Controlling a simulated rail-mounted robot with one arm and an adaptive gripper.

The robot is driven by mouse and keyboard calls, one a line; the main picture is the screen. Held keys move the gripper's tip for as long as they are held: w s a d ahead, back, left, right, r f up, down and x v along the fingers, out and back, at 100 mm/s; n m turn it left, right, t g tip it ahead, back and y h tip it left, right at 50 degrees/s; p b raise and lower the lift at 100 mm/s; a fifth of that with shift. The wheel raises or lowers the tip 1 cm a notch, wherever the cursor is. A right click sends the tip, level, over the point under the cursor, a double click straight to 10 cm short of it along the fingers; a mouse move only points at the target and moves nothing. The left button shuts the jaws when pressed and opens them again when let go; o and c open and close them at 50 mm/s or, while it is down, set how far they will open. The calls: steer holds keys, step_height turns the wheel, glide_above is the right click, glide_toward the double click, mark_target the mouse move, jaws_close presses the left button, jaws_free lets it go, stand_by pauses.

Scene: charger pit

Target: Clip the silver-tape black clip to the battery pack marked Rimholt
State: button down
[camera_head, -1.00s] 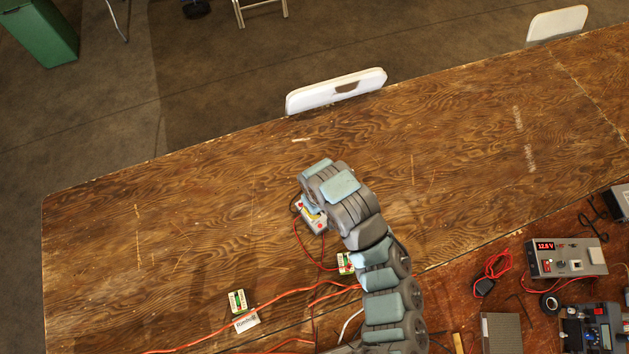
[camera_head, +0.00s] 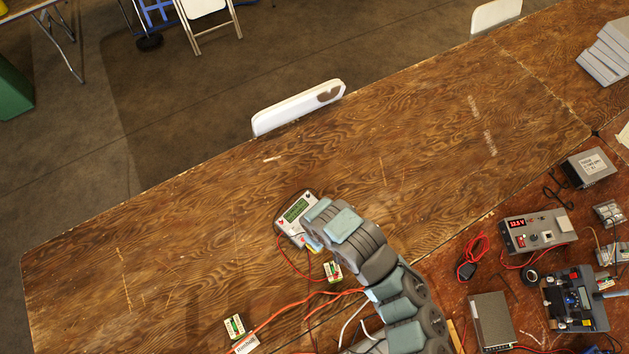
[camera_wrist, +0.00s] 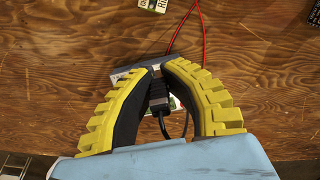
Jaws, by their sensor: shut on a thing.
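My gripper (camera_wrist: 156,75) has yellow fingers with black pads, shut on a black clip (camera_wrist: 157,92) with a black cable running back from it. I cannot make out any silver tape on it. In the head view my arm hides the fingertips, beside the grey charger (camera_head: 294,210) with a green display. A white-and-green battery pack (camera_head: 235,324) lies at the lower left, with a white card (camera_head: 245,345) marked Rimholt touching or just below it. Another similar pack (camera_head: 333,271) lies left of my arm, below the charger.
A red wire (camera_head: 283,256) loops from the charger toward the nearer pack. An orange cord (camera_head: 290,312) crosses the table by the Rimholt card. Instruments, including a power supply (camera_head: 533,232), crowd the right side. The table's upper middle and left are clear.

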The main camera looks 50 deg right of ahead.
steer(key=p, duration=0.2)
glide_above(332, 263)
steer(key=shift+f+b, duration=1.8)
steer(key=shift+f, duration=1.55)
steer(key=shift+f, duration=0.2)
steer(key=shift+f+b, duration=2.05)
steer(key=shift+f, duration=1.45)
steer(key=shift+f+p, duration=0.2)
steer(key=shift+p, duration=0.45)
steer(key=c, duration=1.1)
jaws_free()
